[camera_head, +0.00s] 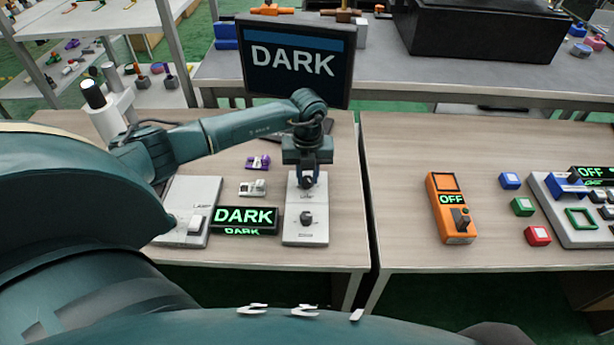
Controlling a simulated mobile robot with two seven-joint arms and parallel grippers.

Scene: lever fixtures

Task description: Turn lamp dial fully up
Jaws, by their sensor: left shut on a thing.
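A white panel (292,229) lies on the left table, with a dark lower knob (307,218) in plain view. My left gripper (307,181) points down over the upper part of this panel. It is shut on the panel's upper dial, which the fingers mostly hide. I cannot tell the dial's angle or read the panel's small label. A small display (244,216) left of the panel reads DARK in green. The large screen (293,62) behind also reads DARK. My right gripper is not in view.
Another white panel (190,205) with a switch lies further left. Purple and grey small parts (257,163) lie between the panels. A gap separates this table from the right one, where an orange box (449,205) reads OFF and several coloured blocks (522,206) stand.

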